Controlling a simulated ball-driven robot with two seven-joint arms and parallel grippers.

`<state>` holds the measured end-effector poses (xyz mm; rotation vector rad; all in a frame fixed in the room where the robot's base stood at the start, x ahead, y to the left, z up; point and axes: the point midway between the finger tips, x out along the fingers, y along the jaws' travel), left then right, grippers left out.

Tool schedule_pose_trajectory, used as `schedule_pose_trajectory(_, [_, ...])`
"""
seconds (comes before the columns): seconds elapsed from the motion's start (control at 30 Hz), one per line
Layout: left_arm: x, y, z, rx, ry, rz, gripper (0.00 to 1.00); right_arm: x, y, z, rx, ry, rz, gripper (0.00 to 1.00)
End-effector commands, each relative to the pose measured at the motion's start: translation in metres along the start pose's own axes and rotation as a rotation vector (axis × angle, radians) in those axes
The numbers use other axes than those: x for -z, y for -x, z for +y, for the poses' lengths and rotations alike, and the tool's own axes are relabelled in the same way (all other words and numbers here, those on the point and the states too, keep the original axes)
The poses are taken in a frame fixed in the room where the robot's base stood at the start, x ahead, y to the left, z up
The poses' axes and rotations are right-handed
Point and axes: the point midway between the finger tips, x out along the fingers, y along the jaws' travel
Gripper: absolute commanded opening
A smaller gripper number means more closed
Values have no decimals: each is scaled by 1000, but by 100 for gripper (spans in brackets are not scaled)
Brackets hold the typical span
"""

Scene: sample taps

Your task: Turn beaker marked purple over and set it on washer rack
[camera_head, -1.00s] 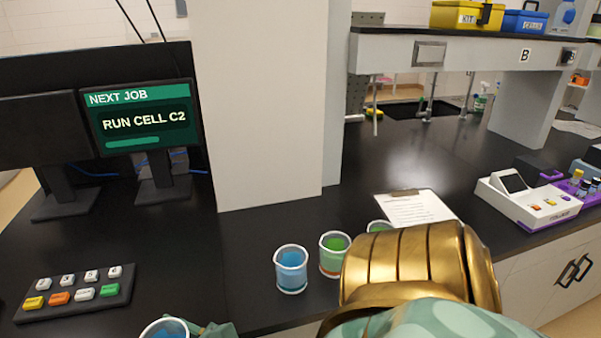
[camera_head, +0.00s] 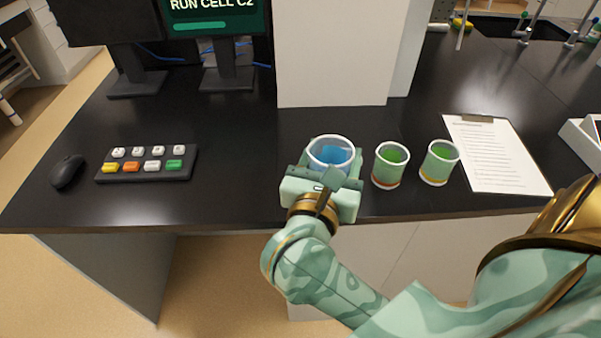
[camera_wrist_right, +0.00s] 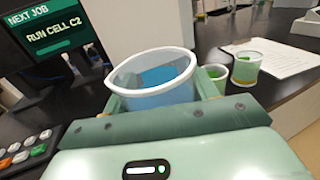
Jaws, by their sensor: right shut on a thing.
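My right gripper (camera_head: 326,171) is shut on a beaker with blue liquid (camera_head: 329,153). The beaker is mouth up and slightly tilted, with a white rim; it also fills the middle of the right wrist view (camera_wrist_right: 152,84). Its coloured mark is hidden by the gripper, so I cannot tell if it is purple. It looks raised above the front of the bench. Two beakers with green liquid stand upright to its right, one with a red band (camera_head: 388,168) and one with a yellow band (camera_head: 438,165). No washer rack shows. My left gripper is not in view.
The black bench (camera_head: 235,190) is clear left of the held beaker. A button panel (camera_head: 147,165) and mouse (camera_head: 67,171) lie farther left. A pale column (camera_head: 330,60) stands close behind. A clipboard (camera_head: 497,155) lies to the right.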

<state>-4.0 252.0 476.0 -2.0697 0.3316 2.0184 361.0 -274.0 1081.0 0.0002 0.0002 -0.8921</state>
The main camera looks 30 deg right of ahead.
Motion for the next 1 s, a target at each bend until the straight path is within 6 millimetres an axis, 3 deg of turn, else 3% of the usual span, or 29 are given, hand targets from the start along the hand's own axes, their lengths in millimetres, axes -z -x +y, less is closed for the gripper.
schedule_pose_trajectory(0.3, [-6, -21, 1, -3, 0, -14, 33, 41, -69, 54, 3, 4, -5, 36])
schedule_pose_trajectory(0.4, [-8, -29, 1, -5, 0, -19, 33, 64, -81, 64, 2, 6, -2, 36])
schedule_pose_trajectory(0.77, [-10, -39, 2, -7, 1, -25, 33, 92, -100, 79, 0, 1, -1, 36])
schedule_pose_trajectory(1.0, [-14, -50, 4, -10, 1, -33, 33, 124, -104, 82, 1, 3, 1, 36])
